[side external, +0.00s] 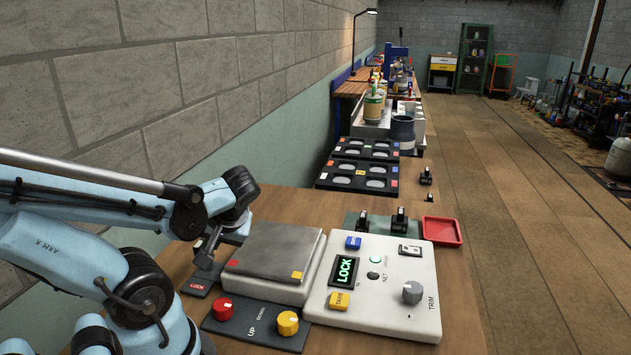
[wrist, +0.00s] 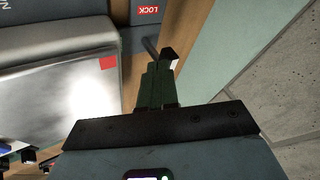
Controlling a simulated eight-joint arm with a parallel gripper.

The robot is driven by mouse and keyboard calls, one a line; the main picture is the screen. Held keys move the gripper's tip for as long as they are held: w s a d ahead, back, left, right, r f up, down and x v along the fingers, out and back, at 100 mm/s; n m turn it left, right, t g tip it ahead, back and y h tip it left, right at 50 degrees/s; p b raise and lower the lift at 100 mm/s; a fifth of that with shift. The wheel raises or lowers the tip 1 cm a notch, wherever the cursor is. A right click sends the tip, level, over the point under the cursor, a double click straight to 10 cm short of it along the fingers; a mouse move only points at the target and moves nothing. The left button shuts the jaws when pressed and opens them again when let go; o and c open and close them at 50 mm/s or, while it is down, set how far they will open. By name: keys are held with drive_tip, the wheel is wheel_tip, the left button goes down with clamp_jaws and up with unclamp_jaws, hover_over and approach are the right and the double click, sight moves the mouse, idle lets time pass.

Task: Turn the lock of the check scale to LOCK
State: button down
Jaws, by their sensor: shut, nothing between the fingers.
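The check scale has a grey square pan (side external: 275,248) on a white base, with a white console (side external: 375,318) to its right. The console's small display (side external: 344,270) reads LOCK in green. A dark plate with a red LOCK label (side external: 197,286) lies at the pan's left; the label also shows in the wrist view (wrist: 148,10). In the wrist view a dark lever (wrist: 151,46) with a black end stands just beyond my fingertips. My gripper (side external: 205,258) is shut and empty beside the pan's left edge; its fingers show in the wrist view (wrist: 160,72). Whether they touch the lever is unclear.
A red knob (side external: 223,309) and a yellow knob (side external: 288,322) sit on a dark panel in front of the pan. A grey TRIM knob (side external: 412,292) is on the console. A red tray (side external: 442,231) lies behind it. The block wall (wrist: 285,90) is close on my gripper's far side.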

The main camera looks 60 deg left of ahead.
drive_tip(key=s+v, duration=0.1)
drive_tip(key=v, duration=0.6)
drive_tip(key=w+d+f+m+t+h, duration=0.1)
drive_tip(key=w+m, duration=0.1)
drive_tip(key=w+d+f+m+t+h, duration=0.1)
drive_tip(key=w+d+m, duration=0.1)
drive_tip(key=w, duration=0.1)
drive_tip(key=w+d+f+m+t, duration=0.1)
drive_tip(key=w+d+m+t, duration=0.1)
drive_tip(key=shift+w+h, duration=0.15)
drive_tip(key=shift+h, duration=0.25)
drive_tip(key=w+d+r+m+t+h, duration=0.1)
drive_tip(key=w+d+m+t+h, duration=0.3)
drive_tip(key=w+d+m+t, duration=0.1)
drive_tip(key=shift+w+d+r+m, duration=0.25)
drive_tip(key=shift+w+d+m, duration=0.7)
drive_tip(key=shift+w, duration=0.7)
